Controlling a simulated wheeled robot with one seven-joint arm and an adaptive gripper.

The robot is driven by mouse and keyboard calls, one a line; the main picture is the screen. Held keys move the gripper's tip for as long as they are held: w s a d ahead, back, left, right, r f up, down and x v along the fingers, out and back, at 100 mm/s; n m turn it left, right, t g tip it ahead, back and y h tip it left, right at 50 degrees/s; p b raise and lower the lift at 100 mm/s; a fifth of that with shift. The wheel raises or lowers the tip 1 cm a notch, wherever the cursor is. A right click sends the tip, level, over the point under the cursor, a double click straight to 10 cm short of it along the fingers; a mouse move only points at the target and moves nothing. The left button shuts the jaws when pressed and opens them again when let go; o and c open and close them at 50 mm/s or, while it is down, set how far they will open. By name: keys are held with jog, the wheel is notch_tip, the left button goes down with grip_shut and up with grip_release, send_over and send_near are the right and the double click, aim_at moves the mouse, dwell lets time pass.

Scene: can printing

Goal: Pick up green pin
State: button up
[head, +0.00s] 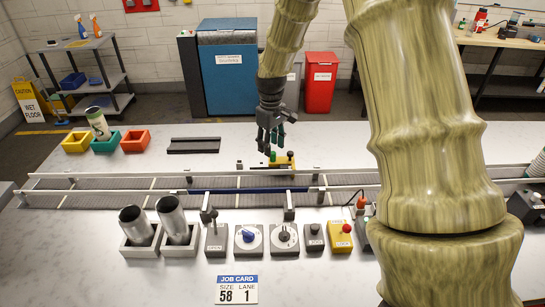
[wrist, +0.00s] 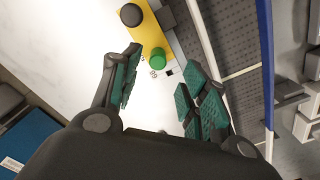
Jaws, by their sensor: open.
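The green pin (wrist: 158,58) is a short round peg standing on a yellow bar (wrist: 147,42) in the wrist view. It also shows in the head view (head: 273,157), on the yellow bar (head: 284,165) behind the conveyor. A black knob (wrist: 131,15) stands on the same bar, beside the green pin. My gripper (wrist: 160,95) is open and empty, with teal pads on its fingers. In the head view my gripper (head: 270,145) points down just above the green pin. In the wrist view the pin lies between the two fingers, beyond their tips. I see no contact.
A conveyor (head: 110,184) with metal rails runs across the table in front of the yellow bar. Two metal cans (head: 172,220) in grey holders, several control boxes (head: 248,240) and a job card (head: 237,289) are nearer. Coloured bins (head: 106,142) stand at the left.

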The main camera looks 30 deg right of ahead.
aim_at(273, 152)
jog(key=shift+w+d+f, duration=0.1)
jog(key=shift+w+f, duration=0.2)
jog(key=shift+f, duration=0.25)
jog(key=shift+d+f+p, duration=0.1)
jog(key=shift+f+p, duration=0.25)
jog(key=shift+p, duration=0.2)
jog(key=shift+s+d+f+p, duration=0.1)
jog(key=shift+s+f+p, duration=0.2)
jog(key=shift+s+f, duration=0.45)
jog(key=shift+f, duration=0.05)
jog(key=shift+w+f, duration=0.5)
jog(key=shift+f, duration=0.2)
jog(key=shift+s+r, duration=0.1)
jog(key=shift+s, duration=0.1)
jog(key=shift+s+r, duration=0.1)
jog(key=shift+c, duration=0.8)
jog(key=c, duration=0.8)
